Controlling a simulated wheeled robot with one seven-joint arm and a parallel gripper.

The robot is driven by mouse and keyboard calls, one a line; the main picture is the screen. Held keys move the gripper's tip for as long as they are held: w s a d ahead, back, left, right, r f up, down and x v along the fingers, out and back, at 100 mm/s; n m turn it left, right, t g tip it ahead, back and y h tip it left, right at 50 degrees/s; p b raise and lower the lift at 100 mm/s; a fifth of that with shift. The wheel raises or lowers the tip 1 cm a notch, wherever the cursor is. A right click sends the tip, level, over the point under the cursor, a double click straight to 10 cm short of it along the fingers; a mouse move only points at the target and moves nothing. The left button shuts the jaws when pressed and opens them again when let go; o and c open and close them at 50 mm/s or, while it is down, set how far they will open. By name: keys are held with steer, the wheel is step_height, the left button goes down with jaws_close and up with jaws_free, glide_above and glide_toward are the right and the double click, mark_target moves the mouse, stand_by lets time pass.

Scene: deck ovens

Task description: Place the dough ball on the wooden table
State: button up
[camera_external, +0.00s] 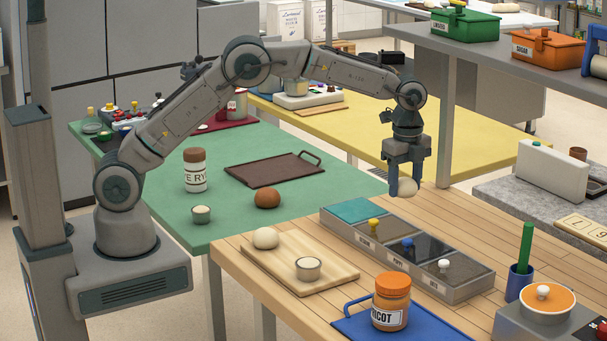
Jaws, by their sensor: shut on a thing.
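My gripper (404,180) is shut on a pale dough ball (407,187). It points down over the far edge of the wooden table (300,321), behind the grey compartment box. The ball shows between and below the fingers; I cannot tell whether it touches the table. A second pale dough ball (265,238) sits on a light wooden board (313,281) at the table's left. A brown ball (267,198) lies on the green table (225,210).
The compartment box (408,249) with knobbed lids stands close in front of my gripper. An orange-lidded jar (391,302) stands on a blue tray (352,327). A green rod stands in a blue cup (519,283). Wood is bare right of the box. A grey shelf (470,50) rises behind.

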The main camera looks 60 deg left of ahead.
steer(key=w+a+f+p, duration=0.1)
steer(key=w+a+f, duration=0.1)
steer(key=w+a+f+p, duration=0.1)
steer(key=w+a+f, duration=0.1)
steer(key=w+a, duration=0.1)
steer(key=w+a+f+p, duration=0.1)
steer(key=w+a+f, duration=0.1)
steer(key=w+f, duration=0.1)
steer(key=shift+w+a+p, duration=0.25)
steer(key=shift+a+p, duration=0.05)
steer(key=shift+a, duration=0.1)
steer(key=shift+f+p, duration=0.6)
steer(key=shift+f, duration=1.5)
steer(key=o, duration=1)
